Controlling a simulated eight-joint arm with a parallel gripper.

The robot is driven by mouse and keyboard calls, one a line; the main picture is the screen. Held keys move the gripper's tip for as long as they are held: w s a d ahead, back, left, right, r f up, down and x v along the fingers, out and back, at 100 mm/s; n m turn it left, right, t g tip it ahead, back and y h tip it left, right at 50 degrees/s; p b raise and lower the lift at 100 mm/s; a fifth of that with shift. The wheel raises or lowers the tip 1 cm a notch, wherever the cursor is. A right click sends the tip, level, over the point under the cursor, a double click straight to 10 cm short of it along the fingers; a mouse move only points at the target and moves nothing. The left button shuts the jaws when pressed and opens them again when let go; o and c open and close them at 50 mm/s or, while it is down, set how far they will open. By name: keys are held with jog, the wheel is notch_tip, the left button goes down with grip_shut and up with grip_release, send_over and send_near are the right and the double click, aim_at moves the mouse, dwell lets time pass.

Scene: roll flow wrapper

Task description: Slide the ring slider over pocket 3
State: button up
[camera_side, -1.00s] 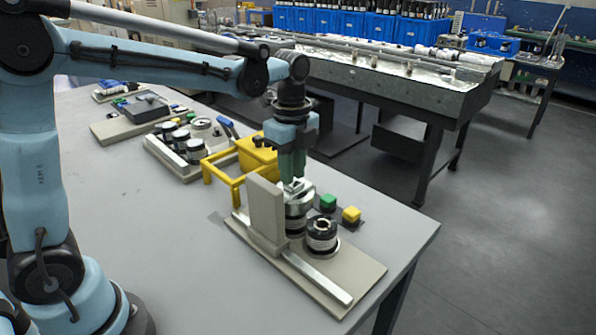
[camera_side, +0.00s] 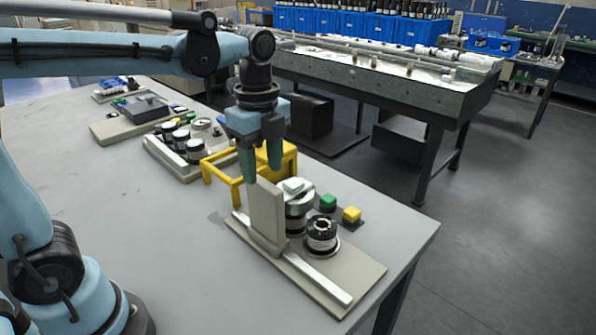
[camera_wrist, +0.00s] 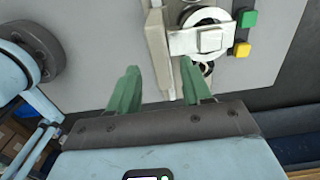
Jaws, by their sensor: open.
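The ring slider is a silver, ring-like part (camera_side: 297,198) with a pale square knob (camera_side: 293,187) on top. It stands beside a beige upright plate (camera_side: 267,212), over a dark, banded stack. In the wrist view the slider's silver plate (camera_wrist: 182,43) and knob (camera_wrist: 210,40) show beyond my fingers. My gripper (camera_side: 262,172) is open and empty, its green fingers above and left of the knob, close to the top of the upright plate. It also shows in the wrist view (camera_wrist: 158,82). Pocket numbers cannot be read.
A black and silver roll (camera_side: 322,238) stands in front of the slider. A silver rail (camera_side: 318,277) runs along the base plate (camera_side: 362,270). Green (camera_side: 328,202) and yellow (camera_side: 351,214) buttons sit to the right. A yellow frame (camera_side: 222,172) stands behind left.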

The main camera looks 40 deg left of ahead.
aim_at(263, 182)
jog(key=shift+f, duration=3.2)
jog(key=shift+c, duration=0.3)
grip_shut()
